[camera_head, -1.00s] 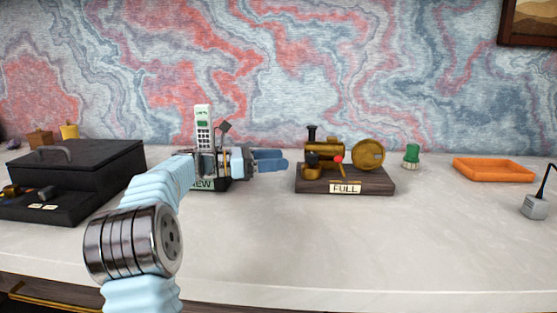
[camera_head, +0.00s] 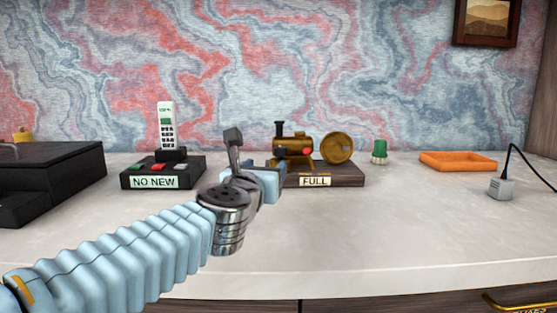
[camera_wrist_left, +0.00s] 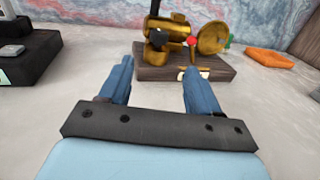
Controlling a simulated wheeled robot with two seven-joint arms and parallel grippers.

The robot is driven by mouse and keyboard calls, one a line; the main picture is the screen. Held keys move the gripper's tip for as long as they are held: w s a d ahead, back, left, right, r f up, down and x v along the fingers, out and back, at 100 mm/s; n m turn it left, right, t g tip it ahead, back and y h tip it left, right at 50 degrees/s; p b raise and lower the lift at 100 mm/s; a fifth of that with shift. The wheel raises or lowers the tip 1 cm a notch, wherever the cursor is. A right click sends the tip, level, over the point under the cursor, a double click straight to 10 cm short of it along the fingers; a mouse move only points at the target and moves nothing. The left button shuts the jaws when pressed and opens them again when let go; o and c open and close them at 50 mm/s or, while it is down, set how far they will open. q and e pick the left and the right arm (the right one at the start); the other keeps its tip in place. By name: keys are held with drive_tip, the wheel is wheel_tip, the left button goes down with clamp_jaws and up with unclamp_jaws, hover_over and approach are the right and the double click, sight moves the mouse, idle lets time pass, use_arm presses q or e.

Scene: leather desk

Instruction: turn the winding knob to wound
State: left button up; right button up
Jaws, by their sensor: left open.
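A brass engine-like model (camera_head: 297,146) with a round brass wheel (camera_head: 337,149) stands on a dark wooden base (camera_head: 345,175) labelled FULL. In the left wrist view the model (camera_wrist_left: 165,25) shows a dark knob (camera_wrist_left: 158,41), a red ball (camera_wrist_left: 191,41) and the wheel (camera_wrist_left: 213,38). I cannot tell which part is the winding knob. My left gripper (camera_head: 275,180) is open and empty, in front of the base's left end, and hides part of it. In the left wrist view its fingers (camera_wrist_left: 157,68) point toward the base, apart from it. My right gripper is out of view.
A cordless phone (camera_head: 166,126) stands on a black base (camera_head: 187,167) labelled NO NEW, left of the model. A black box (camera_head: 60,168) is at far left. A green knob-like object (camera_head: 379,147), orange tray (camera_head: 458,158) and grey cabled block (camera_head: 502,188) are right. The desk's front is clear.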

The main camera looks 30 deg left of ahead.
sight(278, 152)
use_arm(q)
drive_tip(key=p+x, duration=0.1)
drive_tip(key=x, duration=1.2)
drive_tip(key=shift+w+a, duration=0.15)
drive_tip(key=shift+w, duration=0.1)
